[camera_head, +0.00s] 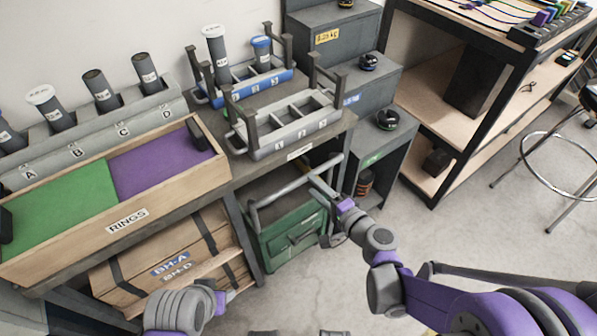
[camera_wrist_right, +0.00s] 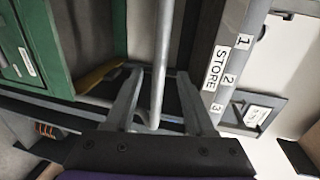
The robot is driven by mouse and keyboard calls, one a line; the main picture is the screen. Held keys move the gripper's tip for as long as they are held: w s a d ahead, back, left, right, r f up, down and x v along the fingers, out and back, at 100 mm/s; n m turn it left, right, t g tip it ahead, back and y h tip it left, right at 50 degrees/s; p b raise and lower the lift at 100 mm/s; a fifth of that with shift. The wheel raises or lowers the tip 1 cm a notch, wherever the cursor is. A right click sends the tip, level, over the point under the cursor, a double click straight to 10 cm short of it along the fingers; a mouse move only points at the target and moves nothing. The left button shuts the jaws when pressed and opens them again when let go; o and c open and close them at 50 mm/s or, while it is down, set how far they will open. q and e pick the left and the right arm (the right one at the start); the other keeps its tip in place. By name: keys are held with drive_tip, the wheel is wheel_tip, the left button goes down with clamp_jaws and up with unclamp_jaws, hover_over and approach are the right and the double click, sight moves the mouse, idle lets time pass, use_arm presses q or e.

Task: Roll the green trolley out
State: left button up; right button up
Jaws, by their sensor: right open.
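The green trolley (camera_head: 292,236) stands on the floor under the workbench, with a grey bar handle (camera_head: 295,182) along its top. Its green side also shows at the upper left of the right wrist view (camera_wrist_right: 38,45). My right gripper (camera_head: 318,183) is at the right part of the handle. In the right wrist view, the open fingers (camera_wrist_right: 160,80) stand on either side of the grey bar (camera_wrist_right: 163,50); I cannot tell whether they touch it. My left gripper (camera_head: 231,291) is low in front of the wooden crate, mostly hidden by its wrist, and its jaws cannot be made out.
A wooden crate (camera_head: 205,243) is left of the trolley under the bench. The bench carries a RINGS tray (camera_head: 127,222) and a grey rack (camera_head: 290,122). Grey stepped cabinets (camera_head: 384,150) stand right of the trolley.

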sight(303, 176)
drive_tip(key=b+x, duration=0.1)
drive_tip(key=x, duration=0.7)
drive_tip(key=shift+w+a, duration=0.1)
clamp_jaws()
idle(1.2)
